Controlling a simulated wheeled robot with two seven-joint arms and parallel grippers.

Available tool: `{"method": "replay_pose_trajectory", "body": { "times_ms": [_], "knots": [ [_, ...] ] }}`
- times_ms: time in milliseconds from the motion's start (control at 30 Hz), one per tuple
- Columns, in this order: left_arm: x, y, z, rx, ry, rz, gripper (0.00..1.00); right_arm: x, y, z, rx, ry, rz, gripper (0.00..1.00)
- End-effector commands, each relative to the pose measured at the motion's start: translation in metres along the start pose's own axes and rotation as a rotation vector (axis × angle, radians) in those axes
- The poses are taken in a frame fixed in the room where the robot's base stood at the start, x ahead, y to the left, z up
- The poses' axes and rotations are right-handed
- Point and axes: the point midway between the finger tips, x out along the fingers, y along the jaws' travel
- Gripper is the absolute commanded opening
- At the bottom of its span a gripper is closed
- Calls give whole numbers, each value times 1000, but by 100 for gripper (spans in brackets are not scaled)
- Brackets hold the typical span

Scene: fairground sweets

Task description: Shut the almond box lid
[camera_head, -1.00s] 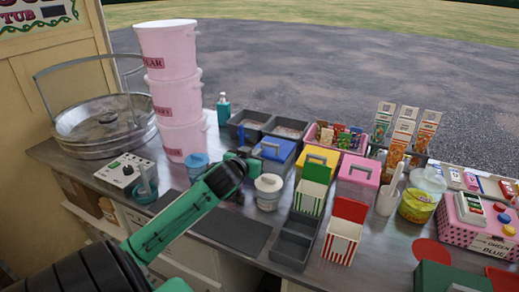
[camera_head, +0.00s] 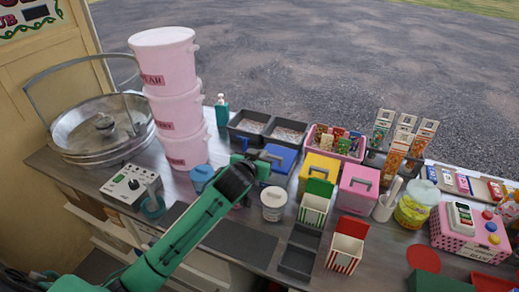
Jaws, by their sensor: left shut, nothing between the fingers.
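No label reading almond can be made out, so I cannot tell for sure which box it is. A blue box (camera_head: 285,157) with a handle stands at the centre. My left gripper (camera_head: 257,163) is shut and empty at its left side, covering part of it; whether they touch is unclear. A green-and-white striped box (camera_head: 312,212) has its green lid (camera_head: 320,188) raised. A red-and-white striped box (camera_head: 343,253) has its red lid (camera_head: 351,227) raised. My right gripper is out of view.
Yellow (camera_head: 319,168) and pink (camera_head: 355,197) handled boxes stand close by. A white-lidded tub (camera_head: 273,203) is just below my left gripper. Stacked pink tubs (camera_head: 180,112) rise at left. An empty grey tray (camera_head: 300,255) lies in front. The dark mat (camera_head: 240,243) is clear.

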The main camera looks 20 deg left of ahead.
Motion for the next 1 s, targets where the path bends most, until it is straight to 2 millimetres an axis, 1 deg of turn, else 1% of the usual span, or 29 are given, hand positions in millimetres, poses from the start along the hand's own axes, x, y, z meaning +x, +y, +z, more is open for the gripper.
{"method": "replay_pose_trajectory", "body": {
  "times_ms": [400,633,700,800,1000],
  "knots": [
    [62,-1,-3,-1,-1,-3,0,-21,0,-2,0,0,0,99],
    [94,-2,-2,-1,-1,-3,0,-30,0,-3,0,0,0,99],
    [94,-1,13,-1,-6,-2,0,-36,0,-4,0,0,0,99],
    [98,-1,26,-1,-3,-2,0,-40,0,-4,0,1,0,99],
    [101,-2,39,0,-2,-2,0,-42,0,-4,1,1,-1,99]
  ]
}}
